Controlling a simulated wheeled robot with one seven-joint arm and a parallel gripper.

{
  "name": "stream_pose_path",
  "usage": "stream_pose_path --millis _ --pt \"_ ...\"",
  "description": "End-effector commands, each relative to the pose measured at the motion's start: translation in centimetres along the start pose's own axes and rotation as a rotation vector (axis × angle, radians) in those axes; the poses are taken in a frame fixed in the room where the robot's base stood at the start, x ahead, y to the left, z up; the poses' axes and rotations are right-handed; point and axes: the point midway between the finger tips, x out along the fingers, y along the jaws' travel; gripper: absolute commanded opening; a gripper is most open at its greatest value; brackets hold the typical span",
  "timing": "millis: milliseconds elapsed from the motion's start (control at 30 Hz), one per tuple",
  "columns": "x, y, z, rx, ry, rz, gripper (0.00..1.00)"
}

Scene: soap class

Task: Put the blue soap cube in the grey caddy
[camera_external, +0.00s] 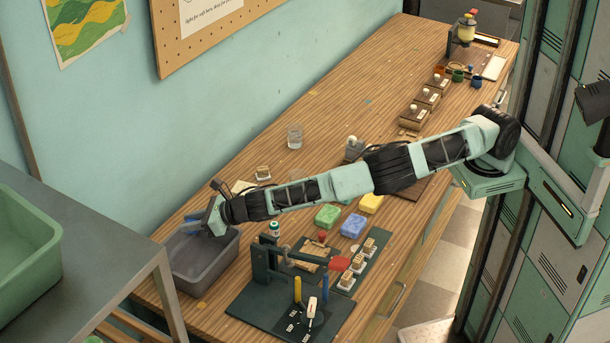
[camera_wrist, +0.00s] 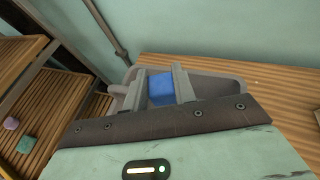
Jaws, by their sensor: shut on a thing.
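The blue soap cube (camera_wrist: 161,90) is held between the two grey fingers of my gripper (camera_wrist: 161,86) in the wrist view. In the external view my gripper (camera_external: 204,217) is at the far left end of my arm, over the rim area of the grey caddy (camera_external: 209,273). A small patch of blue shows at the fingers there. The caddy is an open grey tub on the bench, near its left end. Its wall also shows behind the fingers in the wrist view (camera_wrist: 226,88). The cube's height above the caddy floor is hard to tell.
A dark green stand (camera_external: 262,262) with tools is right of the caddy. Green (camera_external: 327,216), yellow (camera_external: 371,203) and blue speckled (camera_external: 353,226) blocks lie under my arm. A glass (camera_external: 295,136) stands near the wall. A metal table with a green bin (camera_external: 25,245) is at left.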

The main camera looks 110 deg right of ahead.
Motion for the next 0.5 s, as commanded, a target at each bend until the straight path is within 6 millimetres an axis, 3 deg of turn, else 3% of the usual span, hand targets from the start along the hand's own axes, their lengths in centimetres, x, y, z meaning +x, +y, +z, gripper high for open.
stream_pose_path --millis 300,333,400,500 --pt "0.15 -0.01 -0.34 -0.001 0.0 0.0 0.05" --pt "0.13 -0.01 -0.31 0.0 0.0 0.0 0.29" --pt "0.09 -0.01 -0.21 0.0 0.0 0.0 0.48" --pt "0.08 -0.02 -0.21 0.0 0.0 -0.001 0.48"
